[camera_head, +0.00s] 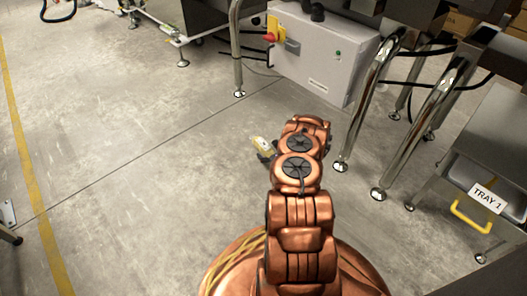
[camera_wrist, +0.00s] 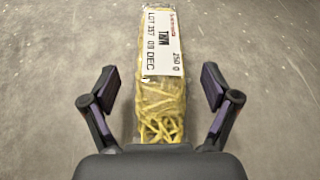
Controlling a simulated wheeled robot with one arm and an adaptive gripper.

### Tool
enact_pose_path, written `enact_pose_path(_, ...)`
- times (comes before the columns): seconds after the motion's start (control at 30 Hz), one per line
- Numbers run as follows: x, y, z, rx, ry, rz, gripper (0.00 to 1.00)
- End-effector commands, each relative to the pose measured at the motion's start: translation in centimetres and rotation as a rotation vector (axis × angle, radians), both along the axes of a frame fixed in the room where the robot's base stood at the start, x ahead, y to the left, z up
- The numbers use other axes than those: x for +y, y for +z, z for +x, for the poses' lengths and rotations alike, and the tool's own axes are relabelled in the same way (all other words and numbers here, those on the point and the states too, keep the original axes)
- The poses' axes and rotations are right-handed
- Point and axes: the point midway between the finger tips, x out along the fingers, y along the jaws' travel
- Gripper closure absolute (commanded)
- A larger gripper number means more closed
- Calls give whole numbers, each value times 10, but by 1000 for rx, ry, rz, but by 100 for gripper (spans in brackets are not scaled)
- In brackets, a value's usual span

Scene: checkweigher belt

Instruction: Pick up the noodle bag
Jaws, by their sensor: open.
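The noodle bag (camera_wrist: 160,112) is a clear, narrow bag of yellow noodles with a white printed label at its far end. In the wrist view it lies lengthwise on the grey floor, between the two fingers of my gripper (camera_wrist: 161,100). The fingers are open, with a gap on each side of the bag. The bag's near end is hidden behind the gripper body. In the head view the bag (camera_head: 261,144) is small on the floor, just left of my arm's end. My gripper (camera_head: 266,157) is mostly hidden there by my arm.
A white control box (camera_head: 318,62) with a red and yellow switch stands at the back. Shiny metal legs (camera_head: 366,100) stand close right of my arm. A tray labelled TRAY 1 (camera_head: 487,198) with a yellow handle is at the right.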

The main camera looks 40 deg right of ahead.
Motion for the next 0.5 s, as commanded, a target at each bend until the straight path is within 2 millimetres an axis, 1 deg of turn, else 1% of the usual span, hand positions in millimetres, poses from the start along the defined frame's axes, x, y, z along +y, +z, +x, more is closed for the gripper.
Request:
enact_pose_path(0.03, -1, -6, 5, -2, 1, -2, 13)
enact_pose_path(0.2, -4, -10, 17, 1, 1, 1, 13)
enact_pose_path(0.5, -4, -10, 20, 2, -1, 2, 13)
